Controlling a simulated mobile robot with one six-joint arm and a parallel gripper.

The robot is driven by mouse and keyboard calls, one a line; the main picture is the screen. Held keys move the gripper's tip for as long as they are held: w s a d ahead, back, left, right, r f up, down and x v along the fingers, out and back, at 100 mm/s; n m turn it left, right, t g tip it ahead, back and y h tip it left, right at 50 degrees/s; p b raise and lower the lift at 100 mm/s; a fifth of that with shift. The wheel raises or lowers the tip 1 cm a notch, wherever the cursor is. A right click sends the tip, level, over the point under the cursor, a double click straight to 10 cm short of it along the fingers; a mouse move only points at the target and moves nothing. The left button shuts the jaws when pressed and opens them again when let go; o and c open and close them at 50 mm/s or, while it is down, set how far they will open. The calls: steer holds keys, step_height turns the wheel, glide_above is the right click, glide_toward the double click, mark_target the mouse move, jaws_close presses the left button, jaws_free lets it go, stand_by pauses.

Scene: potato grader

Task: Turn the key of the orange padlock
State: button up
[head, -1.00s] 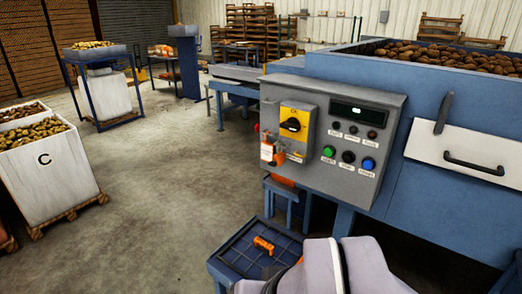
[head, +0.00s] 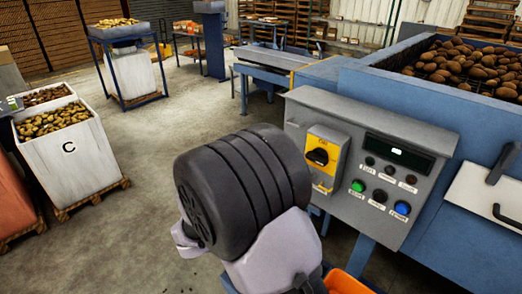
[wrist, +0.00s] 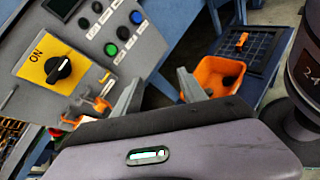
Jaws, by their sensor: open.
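The orange padlock (wrist: 100,105) hangs at the edge of the yellow switch plate (wrist: 55,69) in the wrist view, partly cut off by my gripper body. Its key cannot be made out. The plate carries a black rotary knob (wrist: 58,69), also seen in the head view (head: 317,156). My gripper (wrist: 158,78) is open and empty, its fingers apart to the right of the padlock. In the head view my dark wrist covers the padlock's place and hides my fingers.
The grey panel (head: 420,204) has several buttons near the switch. An orange bin (wrist: 205,72) with something dark inside lies beyond my right finger. A blue tray (wrist: 268,48) holds an orange item (wrist: 241,40). A white crate of potatoes (head: 65,160) stands on the left floor.

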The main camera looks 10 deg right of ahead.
steer(key=w+a+f+n+t+h+p, duration=0.25)
steer(key=w+a+f+n+t, duration=0.35)
steer(key=w+a+n+t, duration=0.4)
steer(key=w+d, duration=0.4)
steer(key=d, duration=0.4)
steer(key=w+d+n, duration=0.1)
steer(key=w+d, duration=0.3)
steer(key=d, duration=0.4)
steer(key=shift+w+g+y, duration=0.2)
steer(key=shift+g+y, duration=0.1)
steer(key=shift+y, duration=0.05)
steer(key=shift+r, duration=0.1)
jaws_close()
